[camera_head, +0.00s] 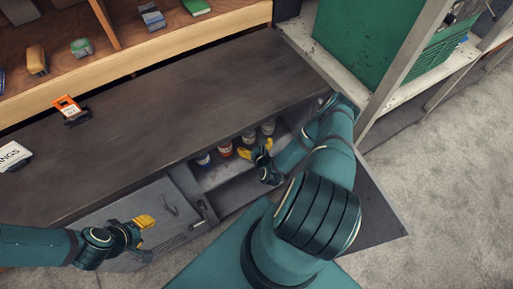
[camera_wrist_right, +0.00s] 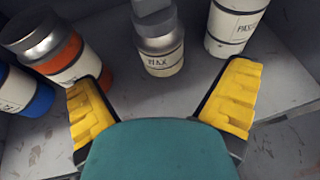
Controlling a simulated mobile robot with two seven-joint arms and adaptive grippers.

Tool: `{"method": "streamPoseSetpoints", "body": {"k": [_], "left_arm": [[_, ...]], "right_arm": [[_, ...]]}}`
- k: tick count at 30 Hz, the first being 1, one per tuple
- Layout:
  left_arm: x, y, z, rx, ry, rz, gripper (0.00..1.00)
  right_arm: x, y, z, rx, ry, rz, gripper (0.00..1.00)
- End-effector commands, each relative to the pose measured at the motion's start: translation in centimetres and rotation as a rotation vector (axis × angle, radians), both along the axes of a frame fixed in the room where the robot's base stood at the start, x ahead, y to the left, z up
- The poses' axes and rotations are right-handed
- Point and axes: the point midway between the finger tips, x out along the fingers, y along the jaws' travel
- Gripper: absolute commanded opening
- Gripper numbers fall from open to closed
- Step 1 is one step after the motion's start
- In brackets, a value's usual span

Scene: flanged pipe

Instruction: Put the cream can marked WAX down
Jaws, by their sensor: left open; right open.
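The cream can marked WAX (camera_wrist_right: 161,58) has a grey metal top and stands upright on a grey shelf (camera_wrist_right: 180,105) inside the cabinet. It also shows in the head view (camera_head: 249,137). My right gripper (camera_wrist_right: 165,100) is open, with its yellow fingers spread left and right, just in front of the can. A gap shows between the can and both fingers. In the head view my right gripper (camera_head: 256,151) reaches into the cabinet opening. My left gripper (camera_head: 143,226) is off to the left by the cabinet front, open and empty.
An orange-banded can (camera_wrist_right: 68,60) and a blue-banded can (camera_wrist_right: 22,92) stand left of the WAX can. Another cream can (camera_wrist_right: 233,25) stands to its right. The dark worktop (camera_head: 170,105) above is mostly clear. An open door (camera_head: 380,205) is at the right.

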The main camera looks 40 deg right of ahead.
Motion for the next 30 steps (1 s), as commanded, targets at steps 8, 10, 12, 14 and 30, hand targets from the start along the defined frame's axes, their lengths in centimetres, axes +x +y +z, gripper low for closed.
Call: {"method": "streamPoseSetpoints", "body": {"k": [8, 10, 12, 14, 30], "left_arm": [[0.0, 0.0, 0.3, 0.0, -0.001, 0.0, 0.43], [0.0, 0.0, 0.3, -0.001, -0.001, 0.0, 0.43], [0.0, 0.0, 0.3, -0.001, -0.001, 0.0, 0.43], [0.0, 0.0, 0.3, -0.001, -0.001, 0.0, 0.43], [0.0, 0.0, 0.3, -0.001, -0.001, 0.0, 0.43]], "right_arm": [[-2.6, 1.2, 1.2, 0.0, -0.001, 0.0, 0.99], [-2.8, 1.3, 1.3, 0.0, 0.0, 0.0, 0.99], [-2.9, 1.3, 1.3, 0.0, -0.001, 0.0, 0.99], [-2.9, 1.3, 1.3, 0.0, -0.001, 0.0, 0.99], [-2.9, 1.3, 1.3, 0.0, 0.0, 0.0, 0.99]]}}
